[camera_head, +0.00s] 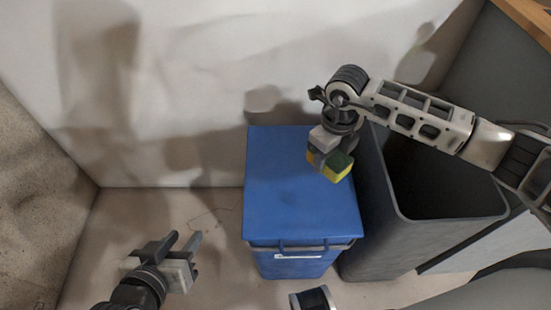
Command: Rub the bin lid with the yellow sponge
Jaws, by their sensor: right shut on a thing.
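The blue bin lid (295,200) is closed on top of the blue bin (290,264) in the middle of the view. My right gripper (325,152) points down over the lid's far right part and is shut on the yellow sponge (341,170). The sponge has a dark green side and a yellow side. It is at or just above the lid near its right edge; I cannot tell whether it touches. My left gripper (183,247) is open and empty, low over the floor to the left of the bin.
A dark grey open bin (390,235) stands directly right of the blue bin. A pale wall (190,90) is close behind both. The floor (150,215) left of the blue bin is clear. A grey cabinet with a wooden top (527,18) is at the far right.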

